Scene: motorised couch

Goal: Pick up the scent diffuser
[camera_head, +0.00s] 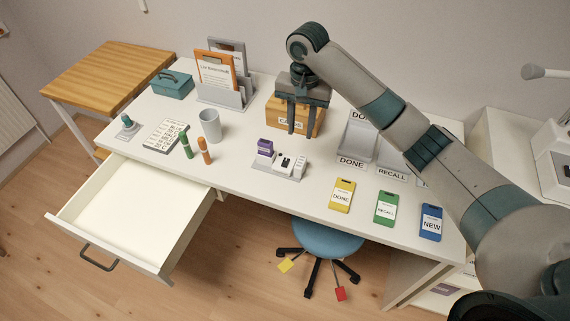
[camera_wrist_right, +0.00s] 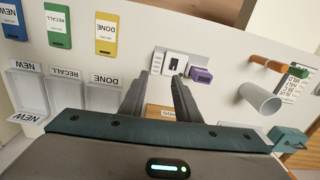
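I cannot tell for sure which thing is the scent diffuser. One candidate is the small teal, cone-topped item (camera_head: 127,122) on a grey base at the desk's left edge. Another is the small purple-and-white box (camera_head: 265,148) at the tray in the middle front; its purple side also shows in the wrist view (camera_wrist_right: 201,75). My right gripper (camera_head: 300,134) is open and empty, fingers pointing down in front of the cardboard-coloured card box (camera_head: 274,110). In the wrist view the right gripper's fingers (camera_wrist_right: 166,76) are apart with nothing between them. My left gripper is not in view.
Coloured cards (camera_head: 341,194) lie at front right. An open drawer (camera_head: 135,205) juts out at left.

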